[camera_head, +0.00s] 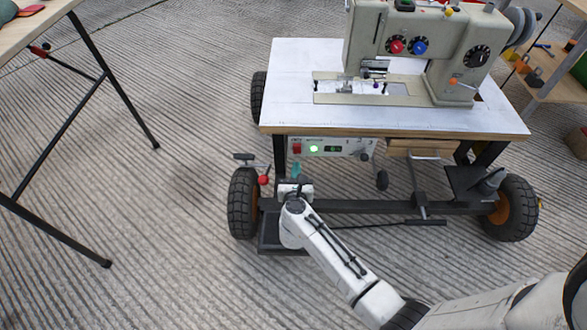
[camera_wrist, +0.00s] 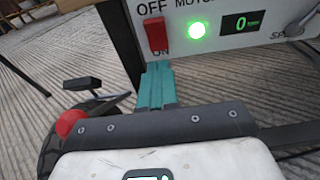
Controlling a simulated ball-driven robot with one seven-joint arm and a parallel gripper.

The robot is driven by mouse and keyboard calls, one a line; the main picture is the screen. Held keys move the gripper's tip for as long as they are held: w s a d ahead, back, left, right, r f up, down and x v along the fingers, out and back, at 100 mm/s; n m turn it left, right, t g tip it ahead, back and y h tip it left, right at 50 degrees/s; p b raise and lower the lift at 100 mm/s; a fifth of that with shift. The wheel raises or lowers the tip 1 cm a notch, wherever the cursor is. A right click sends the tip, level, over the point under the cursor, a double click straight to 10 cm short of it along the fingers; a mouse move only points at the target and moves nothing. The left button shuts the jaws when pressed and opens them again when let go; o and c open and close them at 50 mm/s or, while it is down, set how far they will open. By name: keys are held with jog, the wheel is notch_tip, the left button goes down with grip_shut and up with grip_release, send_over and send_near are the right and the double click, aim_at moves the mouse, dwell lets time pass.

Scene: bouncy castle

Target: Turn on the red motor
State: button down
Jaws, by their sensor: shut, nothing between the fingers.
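The red motor switch (camera_wrist: 156,34) sits on a white control panel marked OFF above it and ON below it. It also shows in the head view (camera_head: 297,148), under the sewing machine table. In the head view my gripper (camera_head: 296,168) is below the panel. I cannot tell whether the fingertips touch the panel.
The wheeled table (camera_head: 290,70) carries a beige sewing machine (camera_head: 450,60). A red ball-ended lever (camera_head: 263,180) is left of my gripper, near a black wheel (camera_head: 243,203). A folding-leg table (camera_head: 75,95) stands at left. Grey ribbed floor (camera_head: 180,190) between is open.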

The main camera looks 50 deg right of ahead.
jog(key=s+a+f+p, duration=0.1)
jog(key=s+a, duration=0.5)
jog(key=a, duration=0.2)
jog(key=shift+s+f+p, duration=0.15)
jog(key=shift+f+p, duration=0.1)
jog(key=shift+p, duration=0.15)
jog(key=shift+a, duration=0.1)
